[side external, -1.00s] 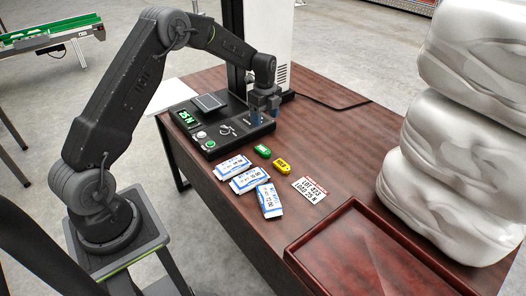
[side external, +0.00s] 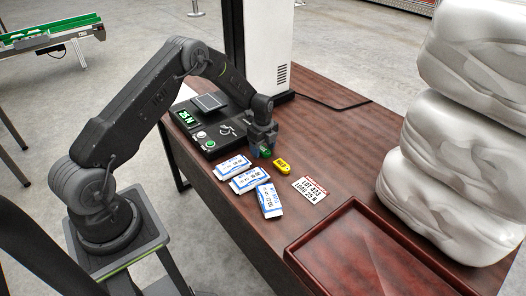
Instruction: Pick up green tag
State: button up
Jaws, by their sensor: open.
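The green tag (side external: 267,153) lies on the brown table and is partly hidden by my gripper. My gripper (side external: 263,151) points down right at the tag, with its fingers open around or just above it; I cannot tell the exact height. A yellow tag (side external: 282,164) lies close by, to the right of and below the green one, apart from my gripper.
Several white-and-blue packets (side external: 250,180) lie left of the tags. A printed lot card (side external: 310,189) and a red-brown tray (side external: 365,250) are to the right. The black control box (side external: 208,128) sits behind the gripper. White stacked sacks (side external: 455,160) stand at right.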

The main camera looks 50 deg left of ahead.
jog(key=shift+f, duration=0.1)
jog(key=c, duration=1)
